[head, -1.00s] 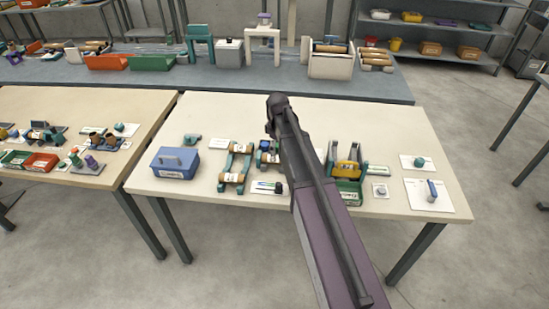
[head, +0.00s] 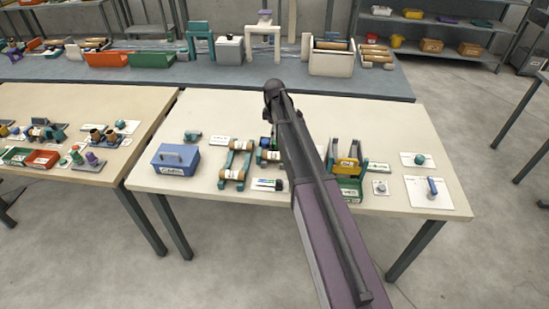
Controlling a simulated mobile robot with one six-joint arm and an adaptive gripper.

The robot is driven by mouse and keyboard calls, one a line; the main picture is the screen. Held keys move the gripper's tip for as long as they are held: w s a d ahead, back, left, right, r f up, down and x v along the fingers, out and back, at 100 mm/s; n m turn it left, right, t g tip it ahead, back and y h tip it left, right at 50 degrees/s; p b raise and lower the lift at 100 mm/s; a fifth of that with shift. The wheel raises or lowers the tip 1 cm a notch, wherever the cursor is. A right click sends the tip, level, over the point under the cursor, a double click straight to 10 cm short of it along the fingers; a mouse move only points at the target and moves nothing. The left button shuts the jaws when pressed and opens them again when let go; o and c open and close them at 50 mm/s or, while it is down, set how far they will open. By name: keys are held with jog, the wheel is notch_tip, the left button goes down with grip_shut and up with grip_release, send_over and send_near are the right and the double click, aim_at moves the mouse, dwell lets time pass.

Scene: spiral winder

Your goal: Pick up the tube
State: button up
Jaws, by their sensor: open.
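A teal stand (head: 222,166) on the pale table carries two tan tube-like rollers, a far one (head: 242,146) and a near one (head: 234,175). Another teal and tan fixture (head: 268,156) stands just to its right, partly covered by my arm. I cannot tell which of these pieces is the task's tube. My dark arm reaches from the bottom of the head view up over the middle of the table. Its far end is a rounded joint, and my gripper does not show.
A blue box (head: 175,160) stands left on the pale table (head: 400,125). A green bin (head: 349,190) with a yellow piece above it stands right of my arm. Flat cards with small parts lie at the right. The table's back strip is mostly clear.

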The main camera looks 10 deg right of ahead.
aim_at(274, 153)
jog(key=shift+f+b, duration=3.8)
jog(key=shift+f, duration=0.25)
jog(key=shift+f, duration=0.1)
notch_tip(274, 153, down, 5)
jog(key=b, duration=0.5)
jog(key=shift+w, duration=0.1)
jog(key=c, duration=1)
